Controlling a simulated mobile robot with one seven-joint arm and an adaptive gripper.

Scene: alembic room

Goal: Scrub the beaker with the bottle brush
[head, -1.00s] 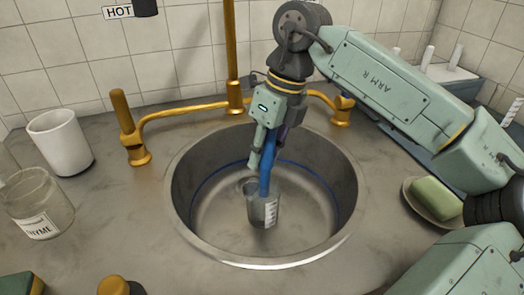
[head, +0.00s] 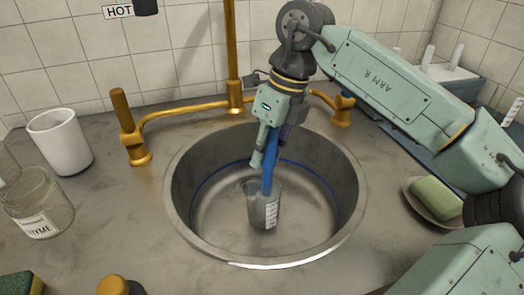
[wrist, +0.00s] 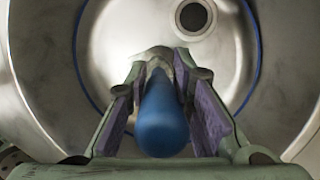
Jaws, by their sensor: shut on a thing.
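My gripper (head: 266,150) is shut on the blue handle of the bottle brush (head: 268,175), over the sink. In the wrist view the blue handle (wrist: 163,122) lies between the two purple-padded fingers. The brush points down, slightly tilted, and its lower end goes into the mouth of the beaker (head: 260,209). The beaker is small, clear and grey-looking, with a white scale on its side, and stands about upright inside the sink. The bristles are hidden or too unclear to tell. Whether they touch the beaker wall I cannot tell.
The round steel sink (head: 192,232) has a blue line around its inside and a drain (wrist: 192,17). A brass tap (head: 140,143) stands behind it. A white cup (head: 60,143) and a labelled jar (head: 40,205) are at left, a green soap on a dish (head: 436,197) at right.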

